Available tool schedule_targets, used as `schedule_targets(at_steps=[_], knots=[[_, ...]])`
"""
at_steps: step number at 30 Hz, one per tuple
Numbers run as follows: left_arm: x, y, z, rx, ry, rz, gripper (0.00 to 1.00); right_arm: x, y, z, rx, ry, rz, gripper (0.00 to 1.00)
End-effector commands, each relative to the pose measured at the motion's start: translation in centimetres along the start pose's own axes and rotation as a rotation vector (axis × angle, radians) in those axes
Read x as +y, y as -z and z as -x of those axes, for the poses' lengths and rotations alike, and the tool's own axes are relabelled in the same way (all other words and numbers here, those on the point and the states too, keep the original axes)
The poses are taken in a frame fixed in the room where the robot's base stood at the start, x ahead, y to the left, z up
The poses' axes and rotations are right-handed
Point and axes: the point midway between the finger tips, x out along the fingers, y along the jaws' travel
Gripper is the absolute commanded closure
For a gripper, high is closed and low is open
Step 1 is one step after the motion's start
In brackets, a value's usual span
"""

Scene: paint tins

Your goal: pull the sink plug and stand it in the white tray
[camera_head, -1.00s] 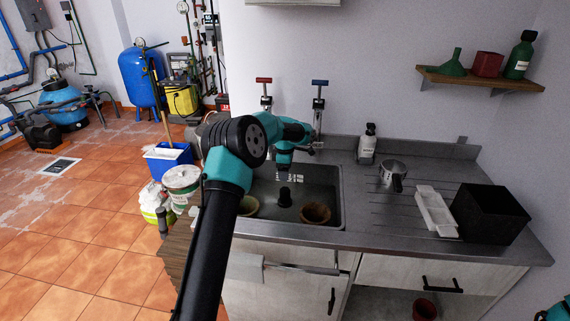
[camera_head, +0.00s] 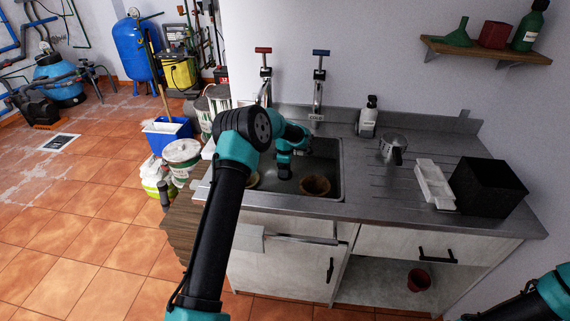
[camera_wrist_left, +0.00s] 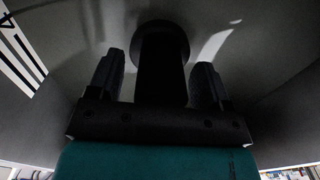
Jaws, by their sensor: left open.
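The black sink plug (camera_wrist_left: 160,68) shows in the left wrist view as a thick stem with a wider round end against the grey sink floor. My left gripper (camera_head: 285,174) is down inside the sink basin. In the left wrist view its two fingers (camera_wrist_left: 160,80) are open, one on each side of the plug, with a gap to both sides. In the head view the gripper hides the plug. The white tray (camera_head: 434,184) lies on the drainer at the right. Only part of my right arm shows at the lower right; its gripper is out of view.
A brown pot (camera_head: 315,186) stands in the sink (camera_head: 327,160) right beside my left gripper. A black box (camera_head: 488,187) is right of the tray. A metal pot (camera_head: 393,147) and a soap bottle (camera_head: 368,117) stand behind. Two taps rise at the sink's back.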

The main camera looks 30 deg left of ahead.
Motion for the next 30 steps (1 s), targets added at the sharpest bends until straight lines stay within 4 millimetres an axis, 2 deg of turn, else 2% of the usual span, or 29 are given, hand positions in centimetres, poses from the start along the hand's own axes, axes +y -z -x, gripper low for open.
schedule_targets(at_steps=[7, 24, 25, 30], knots=[[0.01, 0.0, -0.02, 0.0, 0.0, 0.0, 0.29, 0.0, 0.0, 0.0, 0.0, 0.0, 0.0, 0.57], [0.01, -0.01, 0.01, 0.0, -0.001, 0.0, 0.83, 0.0, 0.0, 0.0, 0.0, 0.0, 0.0, 0.57], [0.01, -0.01, 0.01, 0.0, 0.0, 0.0, 0.6, 0.0, 0.0, 0.0, 0.0, 0.0, 0.0, 0.57], [0.01, -0.01, 0.01, 0.0, 0.0, 0.0, 0.76, 0.0, 0.0, 0.0, 0.0, 0.0, 0.0, 0.57]])
